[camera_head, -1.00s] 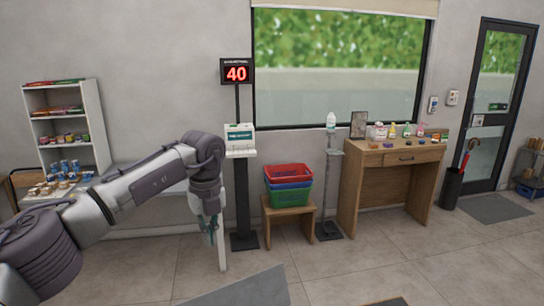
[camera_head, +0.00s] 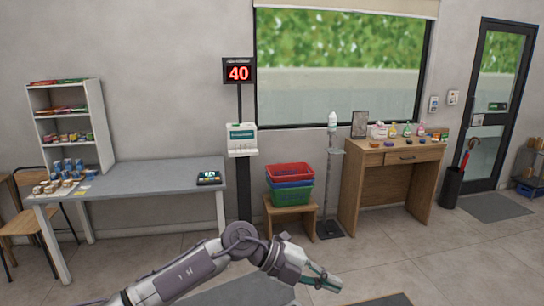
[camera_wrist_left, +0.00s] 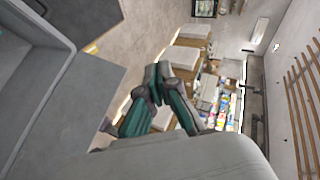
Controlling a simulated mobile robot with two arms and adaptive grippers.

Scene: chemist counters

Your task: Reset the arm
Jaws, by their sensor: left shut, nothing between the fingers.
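My left arm comes in from the bottom left in the head view and is held low over the floor. My left gripper (camera_head: 322,281) points to the right and is shut and empty, apart from any furniture. In the left wrist view the same gripper (camera_wrist_left: 160,82) shows with its teal and grey fingers together and nothing between them. My right gripper is in neither view.
A grey table (camera_head: 150,180) with a dark device (camera_head: 208,178) stands at the left beside a white shelf (camera_head: 66,125). Stacked baskets (camera_head: 290,184) sit on a small stool. A wooden desk (camera_head: 388,185) with bottles stands at the right.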

